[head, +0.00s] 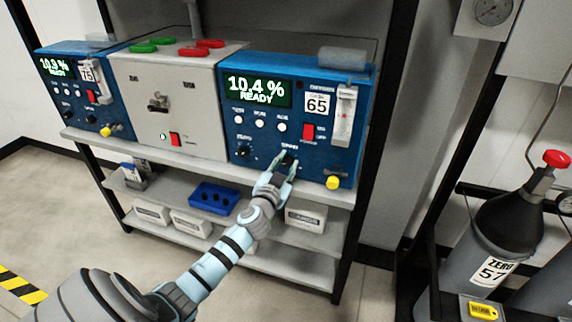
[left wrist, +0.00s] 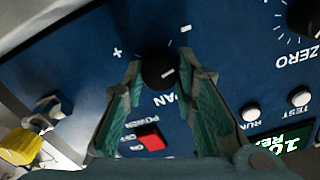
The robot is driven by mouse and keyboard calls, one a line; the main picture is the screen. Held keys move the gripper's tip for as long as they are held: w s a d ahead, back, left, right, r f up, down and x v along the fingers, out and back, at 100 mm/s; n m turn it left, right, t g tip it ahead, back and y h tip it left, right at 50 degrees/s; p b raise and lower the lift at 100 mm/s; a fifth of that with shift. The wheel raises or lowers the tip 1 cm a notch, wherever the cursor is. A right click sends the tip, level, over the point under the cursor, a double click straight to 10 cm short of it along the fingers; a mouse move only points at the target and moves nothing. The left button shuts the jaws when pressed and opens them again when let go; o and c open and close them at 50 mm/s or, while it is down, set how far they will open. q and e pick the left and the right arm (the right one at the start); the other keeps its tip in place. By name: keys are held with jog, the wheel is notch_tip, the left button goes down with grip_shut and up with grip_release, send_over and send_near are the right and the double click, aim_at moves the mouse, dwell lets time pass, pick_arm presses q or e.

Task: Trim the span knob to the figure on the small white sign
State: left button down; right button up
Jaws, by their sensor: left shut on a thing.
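The blue analyser (head: 300,130) on the shelf's right shows 10.4 % READY on its display (head: 257,90). Its span knob (head: 289,156) is a dark knob low on the panel, partly hidden by my left gripper (head: 281,168). In the left wrist view the two fingers stand either side of the black span knob (left wrist: 158,74), shut on it; its pale pointer line shows, with plus and minus marks around it. My right gripper is not in view.
The zero knob (head: 244,151), several white buttons and a red power switch (head: 308,132) are near the span knob. A yellow knob (head: 333,182) is lower right. A gas cylinder (head: 480,245) stands right.

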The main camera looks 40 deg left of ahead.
pick_arm(q)
jog(key=m, duration=0.4)
jog(key=c, duration=1.3)
grip_release()
jog(key=v, duration=1.2)
